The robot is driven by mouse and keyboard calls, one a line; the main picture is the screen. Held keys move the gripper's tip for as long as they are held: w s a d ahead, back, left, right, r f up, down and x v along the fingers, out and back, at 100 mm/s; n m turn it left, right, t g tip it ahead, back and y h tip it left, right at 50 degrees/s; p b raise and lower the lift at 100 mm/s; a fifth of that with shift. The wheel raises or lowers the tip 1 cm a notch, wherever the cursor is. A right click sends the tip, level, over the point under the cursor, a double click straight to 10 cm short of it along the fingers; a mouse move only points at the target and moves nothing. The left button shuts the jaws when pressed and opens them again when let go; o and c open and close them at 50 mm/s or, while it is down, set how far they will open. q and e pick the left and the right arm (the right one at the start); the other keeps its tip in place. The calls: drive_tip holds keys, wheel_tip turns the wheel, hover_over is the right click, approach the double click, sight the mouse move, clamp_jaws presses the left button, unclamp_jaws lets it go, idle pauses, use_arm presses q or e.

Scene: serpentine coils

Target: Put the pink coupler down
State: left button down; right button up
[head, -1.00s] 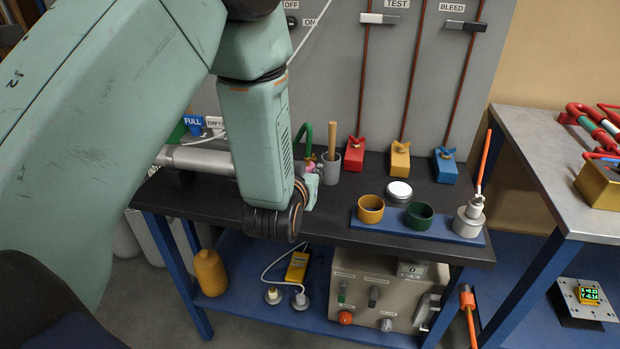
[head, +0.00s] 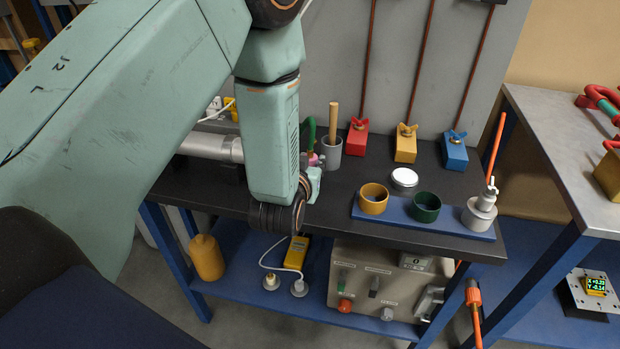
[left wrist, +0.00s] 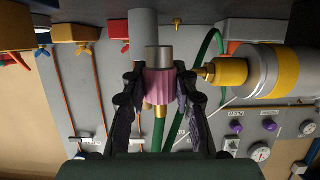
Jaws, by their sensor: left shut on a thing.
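The pink coupler (left wrist: 160,86) is between the fingers of my left gripper (left wrist: 158,80) in the left wrist view, with a metal collar at one end and a brass fitting at the other. A green hose (left wrist: 176,128) shows behind it. In the head view my left gripper (head: 314,182) is at the dark bench top, left of and nearer than the grey cup (head: 331,154). Only a small pink part of the coupler (head: 313,160) shows there, and my arm hides much of the gripper. Whether the coupler touches the bench is unclear. My right gripper is not in view.
The grey cup holds a wooden rod. A blue tray (head: 395,219) with yellow and green rings and a grey fixture lies to the right. Red, yellow and blue blocks (head: 405,144) stand behind. A silver cylinder (left wrist: 262,72) is beside the coupler in the left wrist view.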

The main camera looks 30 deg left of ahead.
use_arm(q)
drive_tip(key=shift+f, duration=0.65)
drive_tip(key=shift+s+d+f, duration=0.15)
drive_tip(key=shift+d+f, duration=0.05)
drive_tip(key=shift+f, duration=0.15)
wheel_tip(320, 180, down, 3)
drive_tip(key=shift+a+r+b, duration=0.1)
drive_tip(key=shift+b, duration=0.35)
drive_tip(key=shift+w+f, duration=0.2)
drive_tip(key=shift+s, duration=0.3)
drive_tip(key=c, duration=1.4)
unclamp_jaws()
drive_tip(key=o, duration=0.4)
drive_tip(key=shift+w+f, duration=0.2)
drive_tip(key=shift+w, duration=0.05)
drive_tip(key=shift+c, duration=0.2)
drive_tip(key=shift+s+r, duration=0.1)
drive_tip(key=shift+s+r, duration=0.1)
